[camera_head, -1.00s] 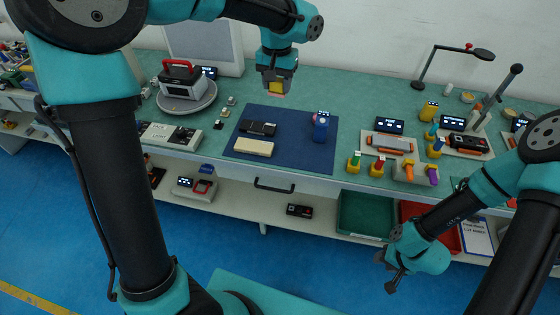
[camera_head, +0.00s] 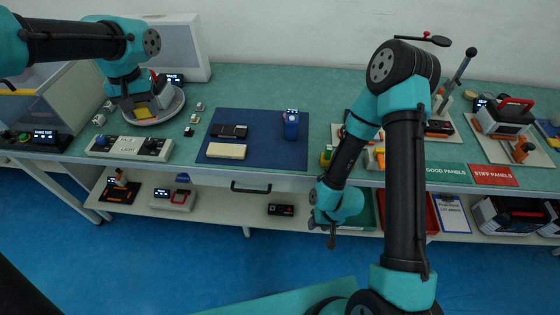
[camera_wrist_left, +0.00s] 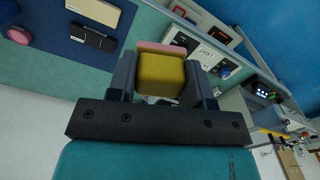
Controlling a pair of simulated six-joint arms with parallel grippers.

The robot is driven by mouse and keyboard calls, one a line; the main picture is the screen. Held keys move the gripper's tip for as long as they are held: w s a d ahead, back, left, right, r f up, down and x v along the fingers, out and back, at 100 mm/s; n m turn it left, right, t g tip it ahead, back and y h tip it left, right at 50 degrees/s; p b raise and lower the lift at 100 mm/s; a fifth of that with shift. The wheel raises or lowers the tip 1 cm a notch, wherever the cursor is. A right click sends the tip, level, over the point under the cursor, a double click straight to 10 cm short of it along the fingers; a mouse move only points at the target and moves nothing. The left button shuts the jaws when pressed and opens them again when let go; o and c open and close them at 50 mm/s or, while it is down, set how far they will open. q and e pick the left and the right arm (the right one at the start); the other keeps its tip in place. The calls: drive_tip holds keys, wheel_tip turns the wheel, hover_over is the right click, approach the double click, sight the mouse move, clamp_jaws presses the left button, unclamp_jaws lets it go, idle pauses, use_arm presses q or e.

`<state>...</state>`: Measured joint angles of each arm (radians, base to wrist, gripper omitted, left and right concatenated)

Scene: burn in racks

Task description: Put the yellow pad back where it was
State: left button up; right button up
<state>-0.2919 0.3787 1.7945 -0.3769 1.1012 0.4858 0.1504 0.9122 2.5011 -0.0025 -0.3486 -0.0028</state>
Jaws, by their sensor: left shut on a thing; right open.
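My left gripper (camera_head: 141,108) is shut on the yellow pad (camera_head: 142,113). It holds the pad over or near the round grey plate (camera_head: 171,117) at the left of the bench; the exact height is hard to tell. In the left wrist view the yellow pad (camera_wrist_left: 161,74) sits between the two fingers, with a pink layer along its far edge. Several small square pieces, such as one (camera_head: 188,131) and another (camera_head: 99,119), lie on the green bench top around the plate. My right gripper (camera_head: 322,226) is open and empty, low in front of the shelf.
A blue mat (camera_head: 258,155) holds a cream block (camera_head: 226,151), a black device (camera_head: 229,131) and a blue device (camera_head: 291,124). A label panel (camera_head: 130,147) lies at the bench's front edge. A grey bin (camera_head: 62,96) and a white screen-like box (camera_head: 180,48) stand nearby.

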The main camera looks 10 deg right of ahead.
use_arm(q)
drive_tip(key=shift+d, duration=0.15)
drive_tip(key=s+d+f+m, duration=0.25)
drive_tip(key=d+f, duration=0.25)
drive_tip(key=d, duration=0.4)
drive_tip(key=s+d+f+m, duration=0.1)
drive_tip(key=d+f+m, duration=0.4)
drive_tip(key=d, duration=0.4)
drive_tip(key=s+d+f+m, duration=0.5)
drive_tip(key=s+d+f, duration=0.7)
drive_tip(key=d, duration=0.2)
drive_tip(key=shift+s+d, duration=0.2)
drive_tip(key=shift+s, duration=0.2)
drive_tip(key=w+d, duration=0.1)
drive_tip(key=w, duration=0.4)
drive_tip(key=w+d+f, duration=0.1)
drive_tip(key=w, duration=0.4)
drive_tip(key=w+d, duration=0.2)
drive_tip(key=w, duration=0.3)
drive_tip(key=shift+d+f, duration=0.1)
drive_tip(key=shift+f, duration=0.05)
